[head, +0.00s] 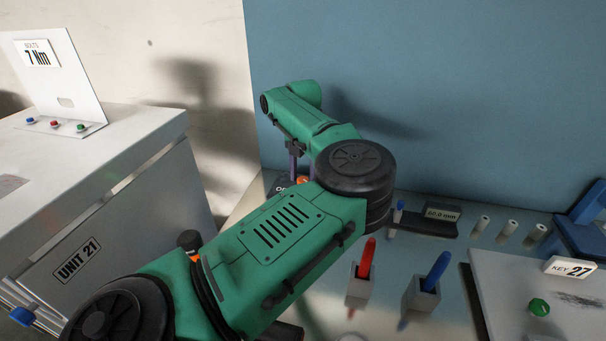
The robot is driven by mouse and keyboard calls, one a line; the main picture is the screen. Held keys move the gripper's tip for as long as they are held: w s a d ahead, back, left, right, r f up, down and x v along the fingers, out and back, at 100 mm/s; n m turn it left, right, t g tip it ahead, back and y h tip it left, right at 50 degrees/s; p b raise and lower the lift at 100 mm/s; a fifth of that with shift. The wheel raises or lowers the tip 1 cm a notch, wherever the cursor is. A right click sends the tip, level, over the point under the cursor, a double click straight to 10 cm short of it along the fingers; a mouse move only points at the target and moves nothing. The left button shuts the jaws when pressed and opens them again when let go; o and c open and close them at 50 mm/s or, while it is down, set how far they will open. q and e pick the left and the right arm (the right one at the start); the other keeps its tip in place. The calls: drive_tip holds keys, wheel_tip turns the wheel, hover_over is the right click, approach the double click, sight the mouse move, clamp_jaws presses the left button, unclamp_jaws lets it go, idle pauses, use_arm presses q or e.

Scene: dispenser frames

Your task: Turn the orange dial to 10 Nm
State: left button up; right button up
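My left arm, green with black joints, comes in from the lower left and fills the middle of the head view. Its gripper (299,168) points down at the far end, partly hidden behind the arm. A small orange piece (303,180), perhaps the dial, shows just below the fingers, beside a dark block (281,184) with partly hidden white lettering. I cannot tell whether the fingers touch the orange piece or grip it. The dial's scale and setting are hidden. My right gripper is not in view.
Red (366,262) and blue (436,270) handles stand in grey holders right of my arm. A "50.0 mm" display (441,213) and pale cylinders (508,229) lie behind; a blue wall closes the back.

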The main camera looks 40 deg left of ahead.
use_arm(q)
clamp_jaws()
drive_tip(key=n+b, duration=0.2)
drive_tip(key=shift+f+b, duration=0.2)
drive_tip(key=shift+b, duration=0.1)
drive_tip(key=n+b, duration=0.2)
drive_tip(key=n, duration=0.1)
drive_tip(key=shift+b, duration=0.4)
drive_tip(key=n+b, duration=0.1)
drive_tip(key=n, duration=0.2)
drive_tip(key=shift+r+n+b, duration=0.1)
drive_tip(key=shift+n+b, duration=0.25)
drive_tip(key=shift+n, duration=0.05)
drive_tip(key=shift+r+n+b, duration=0.15)
drive_tip(key=shift+n+b, duration=0.3)
drive_tip(key=shift+n, duration=1.05)
